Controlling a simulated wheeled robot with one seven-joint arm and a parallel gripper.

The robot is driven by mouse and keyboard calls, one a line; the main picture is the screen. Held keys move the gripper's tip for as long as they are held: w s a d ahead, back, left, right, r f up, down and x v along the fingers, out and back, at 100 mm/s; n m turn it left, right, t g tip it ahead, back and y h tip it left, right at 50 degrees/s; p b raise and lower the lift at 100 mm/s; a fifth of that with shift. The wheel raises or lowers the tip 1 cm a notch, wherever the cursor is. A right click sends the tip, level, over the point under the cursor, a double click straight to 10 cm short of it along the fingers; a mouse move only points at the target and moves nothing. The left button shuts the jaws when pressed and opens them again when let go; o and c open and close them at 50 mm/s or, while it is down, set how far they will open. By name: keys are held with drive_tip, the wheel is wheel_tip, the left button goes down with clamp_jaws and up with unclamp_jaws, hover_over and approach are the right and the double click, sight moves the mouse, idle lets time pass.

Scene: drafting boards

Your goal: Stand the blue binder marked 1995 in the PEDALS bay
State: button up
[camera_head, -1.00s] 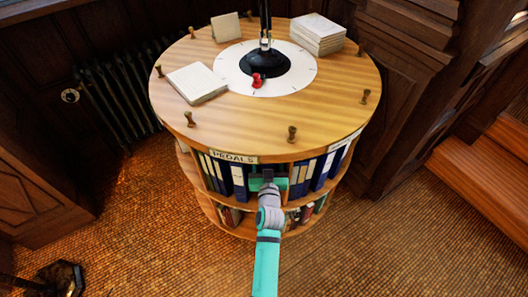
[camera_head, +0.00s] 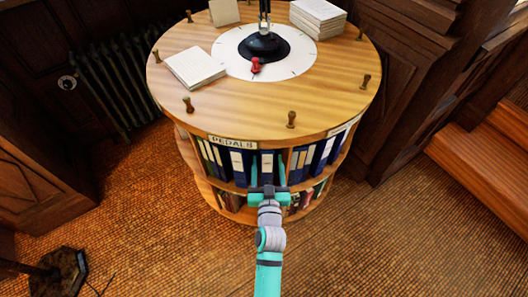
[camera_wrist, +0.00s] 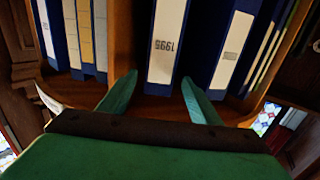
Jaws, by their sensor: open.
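The blue binder marked 1995 (camera_wrist: 166,45) stands upright in the bay under the PEDALS label (camera_head: 232,142), beside the divider. In the wrist view its pale spine label reads upside down. In the head view the binder (camera_head: 266,168) shows between the fingers of my gripper (camera_head: 268,160). My gripper is open, and in the wrist view its fingertips (camera_wrist: 158,77) lie one to each side of the binder's lower spine, with gaps. I cannot tell how far the tips reach in.
Another blue binder (camera_head: 240,166) and several thin ones stand in the same bay. More binders (camera_head: 311,160) fill the bay right of the divider. A lower shelf holds books. The round wooden top (camera_head: 215,112) carries papers and a red stamp-like object.

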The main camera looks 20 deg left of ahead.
drive_tip(key=shift+s+d, duration=0.2)
drive_tip(key=shift+s, duration=0.4)
drive_tip(key=s+d+f+m+h, duration=0.1)
drive_tip(key=s+d+f+h, duration=0.15)
drive_tip(key=s+d, duration=0.55)
drive_tip(key=s+d+r+m+h, duration=0.1)
drive_tip(key=s+d+r+h, duration=0.1)
drive_tip(key=s, duration=1.1)
drive_tip(key=s+d+r+m+g+h, duration=0.1)
drive_tip(key=s+d, duration=0.3)
drive_tip(key=s, duration=0.9)
drive_tip(key=shift+r+m+g+h, duration=0.35)
drive_tip(key=shift+r+m, duration=0.15)
drive_tip(key=shift+r, duration=0.15)
drive_tip(key=shift+d, duration=0.1)
drive_tip(key=shift+w, duration=0.2)
drive_tip(key=shift+s, duration=0.2)
drive_tip(key=shift+s, duration=0.1)
